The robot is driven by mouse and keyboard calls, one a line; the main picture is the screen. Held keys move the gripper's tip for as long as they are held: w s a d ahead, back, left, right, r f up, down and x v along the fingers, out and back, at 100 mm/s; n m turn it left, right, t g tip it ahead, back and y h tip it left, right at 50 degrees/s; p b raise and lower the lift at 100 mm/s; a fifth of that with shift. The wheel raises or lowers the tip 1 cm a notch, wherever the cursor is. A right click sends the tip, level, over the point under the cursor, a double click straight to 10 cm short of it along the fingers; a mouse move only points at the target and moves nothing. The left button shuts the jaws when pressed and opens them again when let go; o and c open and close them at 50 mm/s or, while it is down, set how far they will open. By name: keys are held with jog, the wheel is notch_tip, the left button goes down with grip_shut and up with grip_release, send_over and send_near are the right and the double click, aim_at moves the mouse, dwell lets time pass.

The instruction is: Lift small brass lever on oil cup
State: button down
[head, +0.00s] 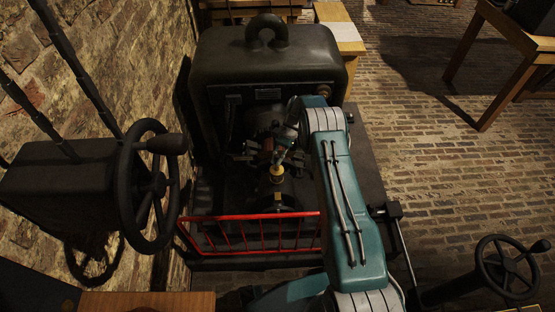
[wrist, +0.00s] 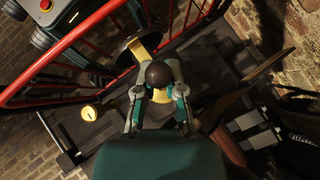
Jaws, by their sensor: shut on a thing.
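The brass oil cup (head: 277,172) stands upright on the dark machine, just behind the red railing in the head view. My gripper (head: 281,156) is right above it, at the end of my teal arm. In the wrist view my gripper (wrist: 160,94) is closed around a small part with a dark round knob (wrist: 160,73). Brass shows beyond the knob (wrist: 141,50) and between the fingers; I take this held part to be the small brass lever. The fingers hide much of it, and its exact angle cannot be told.
A red railing (head: 250,232) runs in front of the machine. A large dark housing (head: 265,70) rises behind the cup. A black handwheel (head: 150,185) is at left, another (head: 507,268) at lower right. A round brass fitting (wrist: 89,112) lies left of my gripper.

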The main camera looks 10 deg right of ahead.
jog(key=shift+w+a+r, duration=0.1)
jog(key=shift+a+r, duration=0.1)
jog(key=shift+r, duration=0.05)
jog(key=c, duration=0.7)
grip_release()
jog(key=shift+c, duration=0.2)
jog(key=shift+a, duration=0.1)
jog(key=shift+f, duration=0.1)
jog(key=v, duration=0.7)
jog(key=shift+w, duration=0.1)
